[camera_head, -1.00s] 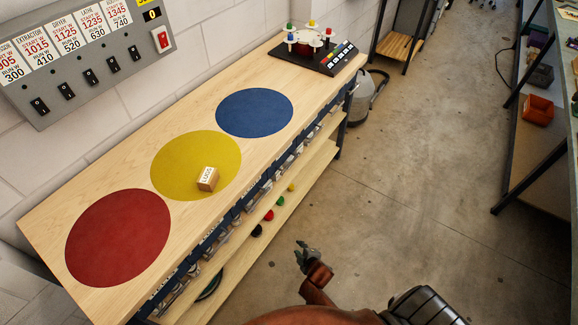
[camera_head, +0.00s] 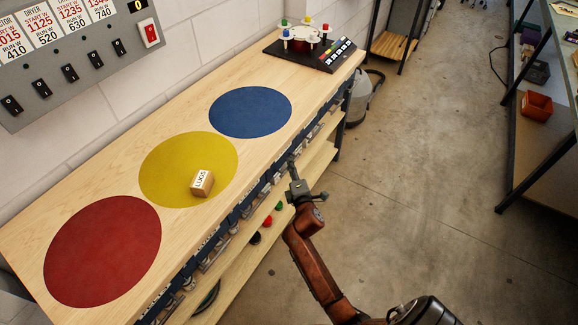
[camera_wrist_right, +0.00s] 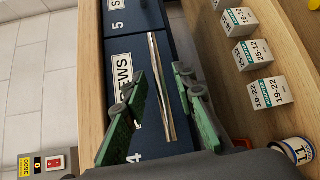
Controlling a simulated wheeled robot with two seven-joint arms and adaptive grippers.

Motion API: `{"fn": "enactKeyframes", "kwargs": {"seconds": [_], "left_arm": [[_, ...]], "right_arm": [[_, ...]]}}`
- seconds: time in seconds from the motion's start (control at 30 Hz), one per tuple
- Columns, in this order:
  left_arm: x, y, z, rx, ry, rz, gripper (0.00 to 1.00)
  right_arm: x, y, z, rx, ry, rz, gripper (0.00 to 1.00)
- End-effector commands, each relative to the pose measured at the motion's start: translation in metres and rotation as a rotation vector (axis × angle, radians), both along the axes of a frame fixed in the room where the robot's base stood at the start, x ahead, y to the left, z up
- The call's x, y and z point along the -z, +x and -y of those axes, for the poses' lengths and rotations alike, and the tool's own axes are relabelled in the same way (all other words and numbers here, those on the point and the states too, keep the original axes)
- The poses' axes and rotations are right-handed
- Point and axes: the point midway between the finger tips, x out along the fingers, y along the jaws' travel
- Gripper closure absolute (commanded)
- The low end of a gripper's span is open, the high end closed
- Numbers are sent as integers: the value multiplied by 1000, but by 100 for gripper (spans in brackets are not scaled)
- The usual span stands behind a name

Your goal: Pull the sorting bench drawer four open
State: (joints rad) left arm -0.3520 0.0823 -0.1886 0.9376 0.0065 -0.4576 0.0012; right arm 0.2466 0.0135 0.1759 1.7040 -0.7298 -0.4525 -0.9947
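Drawer four (camera_wrist_right: 140,140) is a dark blue front marked "4", with a partly hidden white label ending "EWS", in the right wrist view. Its silver bar handle (camera_wrist_right: 161,85) stands off the front. My right gripper (camera_wrist_right: 168,85) is open, its green-padded fingers on either side of the handle; I cannot tell whether they touch it. The drawer looks shut, in line with drawer five beside it. In the head view my right gripper (camera_head: 294,172) is at the front edge of the sorting bench (camera_head: 240,172), by the drawer row. My left gripper is not in view.
Small labelled boxes (camera_wrist_right: 247,53) and a tin (camera_wrist_right: 292,150) stand on the wooden shelf beside the drawers. A "LUGS" block (camera_head: 202,183) sits on the yellow disc. Floor (camera_head: 400,180) in front of the bench is clear.

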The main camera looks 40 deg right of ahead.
Motion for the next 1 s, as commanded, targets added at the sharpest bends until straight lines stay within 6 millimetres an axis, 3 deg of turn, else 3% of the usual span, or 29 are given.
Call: {"fn": "enactKeyframes", "kwargs": {"seconds": [0.2, 0.47, 0.8, 1.0], "left_arm": [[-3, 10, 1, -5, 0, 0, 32], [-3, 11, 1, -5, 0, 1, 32], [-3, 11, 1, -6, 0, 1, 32], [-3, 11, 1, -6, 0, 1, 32]], "right_arm": [[3, 12, 6, 1, 0, -1, 75], [2, 13, 6, 0, 1, -1, 75], [2, 13, 6, 0, 1, -1, 99], [2, 13, 6, 0, 1, -1, 100]]}}
